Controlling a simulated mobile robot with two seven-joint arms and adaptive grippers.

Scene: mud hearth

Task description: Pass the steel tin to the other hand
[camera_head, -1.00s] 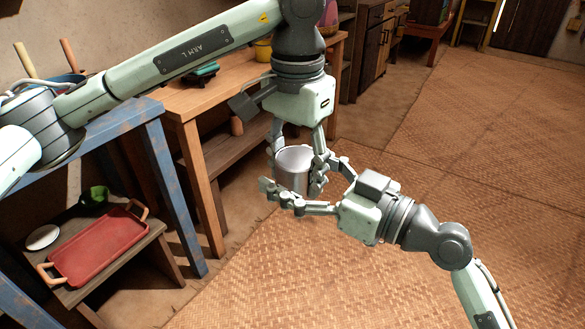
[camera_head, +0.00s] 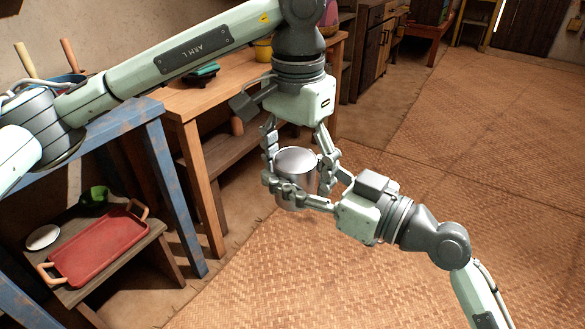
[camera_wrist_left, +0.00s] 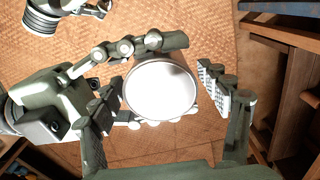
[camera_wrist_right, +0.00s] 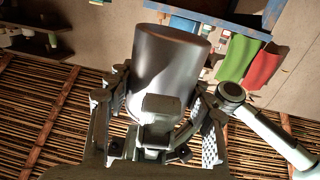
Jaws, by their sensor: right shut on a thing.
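The steel tin (camera_head: 296,163) is a shiny grey cylinder, upright in mid-air between my two grippers. My right gripper (camera_head: 293,183) reaches in from the right and is shut on the tin's sides. In the left wrist view the tin's round top (camera_wrist_left: 160,88) sits between the right gripper's fingers (camera_wrist_left: 180,78). My left gripper (camera_head: 299,170) points down from above with its fingers spread open on either side of the tin. A clear gap shows on at least one side. The tin (camera_wrist_right: 170,65) also fills the middle of the right wrist view.
A wooden table (camera_head: 180,103) and a blue-framed table (camera_head: 150,125) stand at the left. A red tray (camera_head: 98,248), a green bowl (camera_head: 94,196) and a white dish (camera_head: 43,237) are on a low shelf. The woven floor (camera_head: 430,180) is clear at the right.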

